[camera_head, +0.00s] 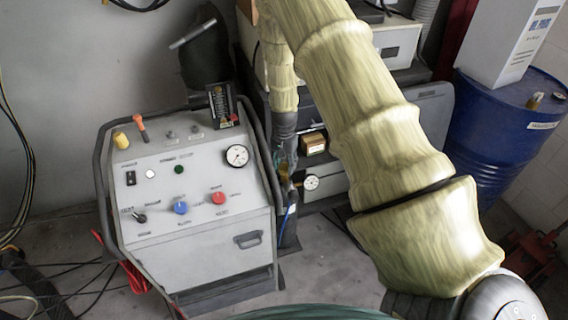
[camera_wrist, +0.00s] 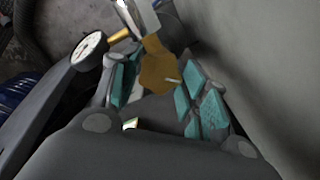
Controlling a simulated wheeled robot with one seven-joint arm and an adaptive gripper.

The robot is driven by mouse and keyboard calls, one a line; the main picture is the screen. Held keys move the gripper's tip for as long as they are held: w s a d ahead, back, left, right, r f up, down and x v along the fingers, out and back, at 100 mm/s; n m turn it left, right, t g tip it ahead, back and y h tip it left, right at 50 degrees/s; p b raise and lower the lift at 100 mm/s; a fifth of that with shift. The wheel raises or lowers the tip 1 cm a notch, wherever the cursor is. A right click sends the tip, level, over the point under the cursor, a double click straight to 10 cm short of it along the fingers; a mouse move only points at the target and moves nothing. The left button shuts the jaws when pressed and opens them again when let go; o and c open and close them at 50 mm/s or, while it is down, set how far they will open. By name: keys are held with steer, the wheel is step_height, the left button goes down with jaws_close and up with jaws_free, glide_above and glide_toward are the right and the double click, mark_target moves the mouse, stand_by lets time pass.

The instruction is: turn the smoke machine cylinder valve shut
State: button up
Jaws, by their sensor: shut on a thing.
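The brass cylinder valve (camera_wrist: 158,68) shows in the wrist view between the teal-padded fingers of my gripper (camera_wrist: 160,88). My gripper is shut on the valve; its palm hides part of the view. A round white pressure gauge (camera_wrist: 89,49) sits to the left on a brass stem. In the head view my gripper (camera_head: 285,152) points down beside the grey smoke machine console, and the gauge (camera_head: 311,183) is just right of it. The valve is mostly hidden there by my gripper. A dark cylinder with a blue mark (camera_head: 290,222) stands below.
The grey console (camera_head: 200,240) with knobs, a gauge and a black tubular frame stands close to the left of my gripper. Stacked grey equipment boxes are behind. A blue drum (camera_head: 500,135) stands at the right. Cables lie on the floor at the left.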

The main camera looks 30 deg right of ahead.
steer(key=m, duration=0.4)
steer(key=shift+w+d+r+m+p, duration=0.1)
steer(key=shift+w+r+m+p, duration=0.05)
steer(key=shift+m+p, duration=0.2)
steer(key=m, duration=0.4)
steer(key=shift+m+p, duration=0.35)
steer(key=shift+p, duration=0.05)
steer(key=o, duration=1)
